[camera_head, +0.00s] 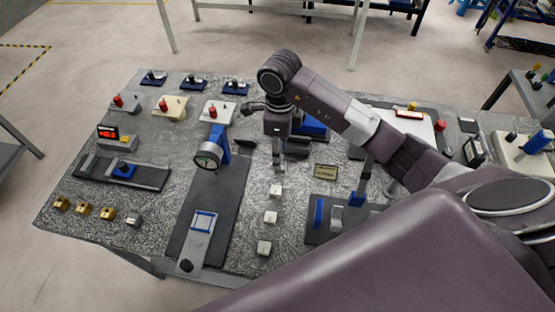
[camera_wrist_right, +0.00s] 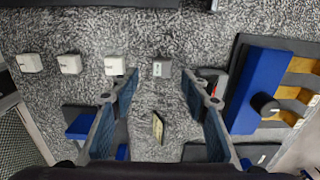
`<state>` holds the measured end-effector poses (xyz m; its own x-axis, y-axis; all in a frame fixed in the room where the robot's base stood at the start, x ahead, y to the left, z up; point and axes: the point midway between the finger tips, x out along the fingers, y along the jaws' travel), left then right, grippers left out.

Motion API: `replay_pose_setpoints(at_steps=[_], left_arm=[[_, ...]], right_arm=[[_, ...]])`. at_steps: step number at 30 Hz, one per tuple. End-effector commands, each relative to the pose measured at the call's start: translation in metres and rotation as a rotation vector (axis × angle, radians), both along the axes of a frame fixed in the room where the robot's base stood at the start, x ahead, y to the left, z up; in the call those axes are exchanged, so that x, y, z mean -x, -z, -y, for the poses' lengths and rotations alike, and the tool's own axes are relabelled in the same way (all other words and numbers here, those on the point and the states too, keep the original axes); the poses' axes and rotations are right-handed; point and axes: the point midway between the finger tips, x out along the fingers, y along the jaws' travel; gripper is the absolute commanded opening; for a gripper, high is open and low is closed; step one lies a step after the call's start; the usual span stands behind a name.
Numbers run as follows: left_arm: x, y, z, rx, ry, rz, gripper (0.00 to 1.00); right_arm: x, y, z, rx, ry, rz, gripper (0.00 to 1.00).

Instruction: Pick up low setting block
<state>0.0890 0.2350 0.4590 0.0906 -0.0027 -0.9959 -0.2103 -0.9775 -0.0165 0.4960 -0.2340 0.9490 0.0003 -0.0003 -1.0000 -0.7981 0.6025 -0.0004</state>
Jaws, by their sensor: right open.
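Small pale blocks stand in a row on the speckled table; I cannot read which is the low setting block. In the head view three show: a far one (camera_head: 275,191), a middle one (camera_head: 270,217) and a near one (camera_head: 264,247). The right wrist view shows these three at left, plus a greyer block (camera_wrist_right: 162,70) with a marked face. My right gripper (camera_wrist_right: 160,84) is open, pointing down, with the greyer block seen between its fingertips and nothing held. In the head view my right gripper (camera_head: 277,166) hangs just beyond the row. My left gripper is out of view.
A small label plate (camera_head: 325,171) lies right of the row. A dark slide with a dial gauge (camera_head: 208,156) stands to the left. A blue-and-grey fixture (camera_head: 333,222) is at the right. Several brass blocks (camera_head: 84,209) sit at the front left.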

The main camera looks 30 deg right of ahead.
Motion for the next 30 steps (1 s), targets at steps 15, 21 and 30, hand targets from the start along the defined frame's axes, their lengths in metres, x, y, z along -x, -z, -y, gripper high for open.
replay_pose_setpoints(at_steps=[15,21,30], left_arm=[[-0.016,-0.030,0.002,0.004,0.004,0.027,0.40],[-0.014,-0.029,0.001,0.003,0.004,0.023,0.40],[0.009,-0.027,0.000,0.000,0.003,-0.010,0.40]], right_arm=[[0.000,0.055,0.002,0.000,0.000,0.001,0.42],[-0.001,0.056,0.002,0.000,-0.001,0.002,0.40],[-0.001,0.055,0.002,0.001,-0.001,0.002,0.07]])
